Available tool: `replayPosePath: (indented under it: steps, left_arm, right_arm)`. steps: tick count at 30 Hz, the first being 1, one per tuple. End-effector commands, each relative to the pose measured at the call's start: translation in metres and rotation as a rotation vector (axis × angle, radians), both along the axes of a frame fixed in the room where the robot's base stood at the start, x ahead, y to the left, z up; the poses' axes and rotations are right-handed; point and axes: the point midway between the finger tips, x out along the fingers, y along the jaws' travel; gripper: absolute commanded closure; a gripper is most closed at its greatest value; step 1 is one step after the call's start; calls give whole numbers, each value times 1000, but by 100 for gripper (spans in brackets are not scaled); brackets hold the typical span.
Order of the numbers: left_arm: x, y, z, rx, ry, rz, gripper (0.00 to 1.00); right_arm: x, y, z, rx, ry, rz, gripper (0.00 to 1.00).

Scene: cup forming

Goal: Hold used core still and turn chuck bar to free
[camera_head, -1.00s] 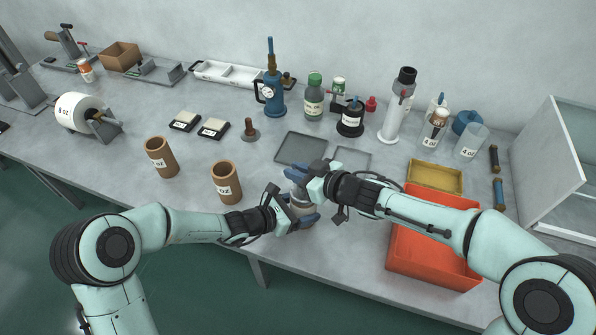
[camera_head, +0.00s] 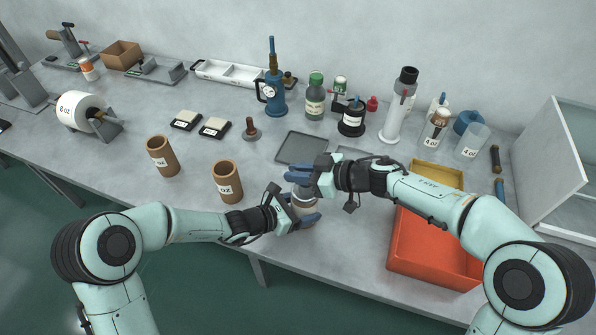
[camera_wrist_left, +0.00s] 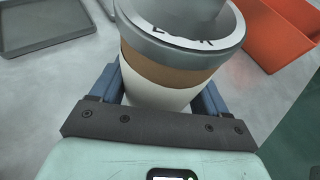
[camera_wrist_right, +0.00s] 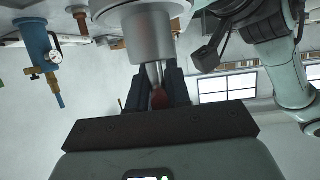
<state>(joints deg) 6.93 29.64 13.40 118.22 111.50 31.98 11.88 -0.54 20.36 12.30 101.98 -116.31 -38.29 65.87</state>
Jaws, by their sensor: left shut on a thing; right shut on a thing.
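The used core (camera_wrist_left: 165,75) shows in the left wrist view as a white cylinder with a brown band and a grey lettered collar (camera_wrist_left: 160,45) on top. My left gripper (camera_head: 300,212) is shut around its side at the table's front edge. In the head view the core (camera_head: 303,206) is mostly hidden between my grippers. My right gripper (camera_head: 302,180) is above it. In the right wrist view a grey metal chuck body (camera_wrist_right: 150,38) stands beyond my fingers. A thin bar with a dark red part (camera_wrist_right: 158,98) lies between the right fingers, which are shut on it.
An orange-red bin (camera_head: 425,250) stands right of the core, under my right forearm. Two brown tubes (camera_head: 227,182) (camera_head: 161,156) stand to the left. A flat grey tray (camera_head: 301,148) lies behind my grippers.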

Motion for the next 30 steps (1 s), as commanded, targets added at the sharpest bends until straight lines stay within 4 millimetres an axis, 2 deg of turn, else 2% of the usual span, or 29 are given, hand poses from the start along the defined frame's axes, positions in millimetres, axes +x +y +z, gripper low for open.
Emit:
replayPosePath:
  steps: [1,2,3,7,8,22,26,30]
  left_arm:
    - [1,0,1,-4,0,3,58]
    - [1,0,1,-4,0,3,58]
    - [1,0,1,-3,-1,3,58]
    - [1,0,1,-3,-1,3,58]
    - [1,0,1,-3,-1,3,58]
    - [2,1,0,-2,3,6,58]
    - [2,1,0,-2,3,7,58]
    - [1,1,0,-1,2,5,58]
  right_arm:
    - [-2,0,-7,-7,10,5,100]
    - [-2,0,-7,-7,10,5,76]
    - [-2,0,-7,-7,10,4,63]
    - [-2,0,-5,-5,7,2,21]
    - [-2,0,-4,-4,7,3,17]
    - [-5,2,1,3,3,12,17]
    - [-8,-10,6,1,0,9,17]
    - [-13,-31,13,-3,1,1,17]
